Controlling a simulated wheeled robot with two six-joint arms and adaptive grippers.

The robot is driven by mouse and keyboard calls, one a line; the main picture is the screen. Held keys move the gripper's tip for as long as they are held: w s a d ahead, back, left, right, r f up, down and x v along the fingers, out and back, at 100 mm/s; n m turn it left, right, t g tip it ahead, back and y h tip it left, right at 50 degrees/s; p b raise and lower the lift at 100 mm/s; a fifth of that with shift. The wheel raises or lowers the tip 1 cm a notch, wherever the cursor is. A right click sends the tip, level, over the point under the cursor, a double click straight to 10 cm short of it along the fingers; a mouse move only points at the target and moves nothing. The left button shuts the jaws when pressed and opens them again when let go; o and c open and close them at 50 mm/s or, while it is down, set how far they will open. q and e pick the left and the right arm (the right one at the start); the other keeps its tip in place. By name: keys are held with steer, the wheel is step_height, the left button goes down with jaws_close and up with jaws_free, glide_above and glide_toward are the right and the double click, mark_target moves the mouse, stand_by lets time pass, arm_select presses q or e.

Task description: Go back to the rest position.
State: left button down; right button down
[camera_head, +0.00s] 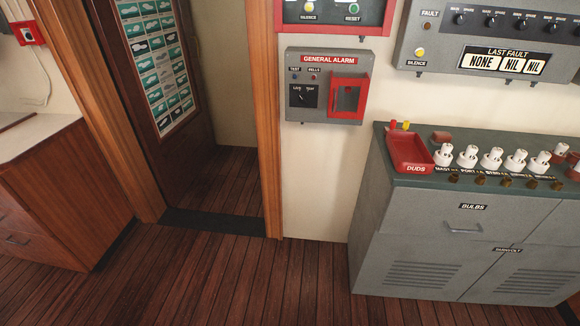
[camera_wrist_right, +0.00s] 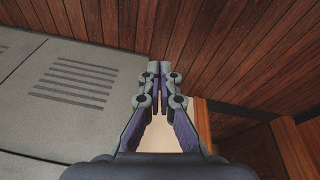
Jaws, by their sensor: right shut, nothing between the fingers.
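My right gripper (camera_wrist_right: 160,85) shows in the right wrist view, with its two fingers together and nothing between them. It hangs in front of the grey cabinet's vented door (camera_wrist_right: 75,80) and the plank floor (camera_wrist_right: 225,45), touching neither as far as I can see. Neither gripper shows in the head view, and my left gripper is in no frame.
The grey bulb cabinet (camera_head: 455,228) stands at the right, with a red DUDS tray (camera_head: 408,158) and several white bulbs on top. A wooden cabinet (camera_head: 65,190) is at the left. The doorway (camera_head: 235,175) and wooden floor (camera_head: 230,275) between them are clear. A GENERAL ALARM box (camera_head: 325,85) is on the wall.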

steer(key=s+d+f+g+p, duration=0.1)
steer(key=s+f+p, duration=0.3)
steer(key=s+f, duration=1.4)
steer(key=s, duration=0.3)
steer(key=shift+d+f+g, duration=0.15)
steer(key=shift+d+g, duration=0.15)
steer(key=shift+d, duration=0.1)
steer(key=shift+s, duration=0.1)
